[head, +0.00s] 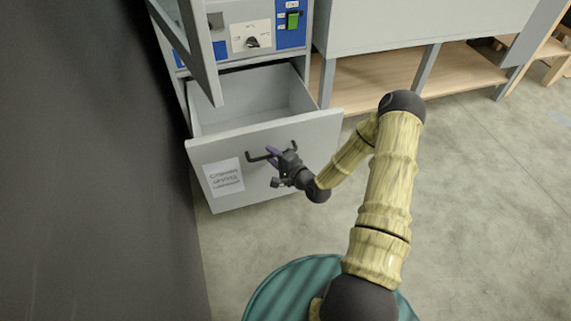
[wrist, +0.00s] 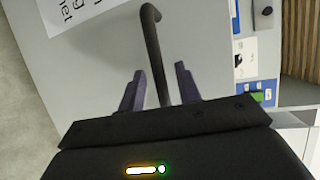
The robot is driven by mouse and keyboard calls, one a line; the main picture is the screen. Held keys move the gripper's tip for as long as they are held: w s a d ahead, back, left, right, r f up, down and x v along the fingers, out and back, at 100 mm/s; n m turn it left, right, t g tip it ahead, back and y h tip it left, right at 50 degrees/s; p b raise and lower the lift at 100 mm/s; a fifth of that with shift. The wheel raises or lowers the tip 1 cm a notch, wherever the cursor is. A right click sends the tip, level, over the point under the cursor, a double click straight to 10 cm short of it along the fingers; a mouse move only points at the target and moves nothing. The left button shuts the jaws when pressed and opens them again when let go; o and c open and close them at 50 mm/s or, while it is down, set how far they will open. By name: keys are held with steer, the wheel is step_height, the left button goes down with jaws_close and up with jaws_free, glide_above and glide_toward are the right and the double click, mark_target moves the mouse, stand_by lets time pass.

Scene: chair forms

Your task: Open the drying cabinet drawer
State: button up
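The drying cabinet drawer (head: 222,152) is a light grey box low in the cabinet, pulled well out with its empty inside showing. A white paper label is on its front. The dark bar handle (head: 258,158) runs across the upper part of the front. My gripper (head: 274,153) is at the handle. In the wrist view the handle (wrist: 153,40) passes between the two purple-grey fingers (wrist: 160,88), with a gap visible on each side of it. The fingers are apart and do not appear clamped on the bar.
An open grey cabinet door (head: 196,50) hangs above the drawer's left side. A blue control panel (head: 291,24) with a green switch is above. A dark wall (head: 90,160) is close on the left. A bench with a wooden shelf (head: 375,74) stands right; floor there is clear.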

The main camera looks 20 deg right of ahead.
steer(key=p+v, duration=0.4)
steer(key=v, duration=1.3)
steer(key=shift+p, duration=0.35)
steer(key=shift+w+a, duration=0.1)
step_height(320, 180, up, 10)
steer(key=n+g+h, duration=0.6)
steer(key=n+g, duration=0.4)
steer(key=n, duration=0.2)
steer(key=s+a+r+n+g, duration=0.2)
steer(key=s+a+r, duration=0.55)
steer(key=r, duration=0.35)
steer(key=w+p+v, duration=0.2)
steer(key=p+v, duration=1)
steer(key=p, duration=0.1)
steer(key=w+r+p+v, duration=0.1)
steer(key=w+p+v, duration=0.2)
steer(key=p+v, duration=0.9)
steer(key=w+a+r+p+v, duration=0.1)
steer(key=w+p+v, duration=0.2)
steer(key=p+v, duration=1)
steer(key=shift+s+h+p, duration=0.15)
steer(key=shift+h+p, duration=0.15)
steer(key=shift+p, duration=0.15)
